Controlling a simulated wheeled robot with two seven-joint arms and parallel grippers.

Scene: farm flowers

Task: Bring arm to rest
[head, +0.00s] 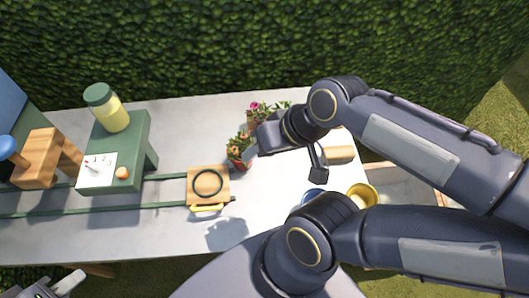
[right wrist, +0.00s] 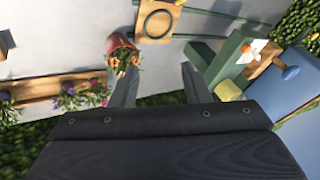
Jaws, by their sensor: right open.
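My right arm comes in from the right in the head view and reaches over the table (head: 165,235). Its gripper (right wrist: 160,80) is open and empty in the right wrist view, with two dark fingers apart. A red pot with orange flowers (head: 238,152) stands on the table close to the right gripper's end; it also shows in the right wrist view (right wrist: 122,52), beyond the fingers and apart from them. My left gripper (head: 62,284) shows only partly at the bottom left corner, clear of the table objects; its jaws cannot be made out.
A wooden planter with flowers (head: 254,118) stands at the back. A wooden board with a black ring (head: 207,187) lies mid-table. A green stand (head: 138,150) carries a jar (head: 108,108). A yellow pot (head: 363,193) is beside my right arm. A hedge (head: 200,50) lies behind.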

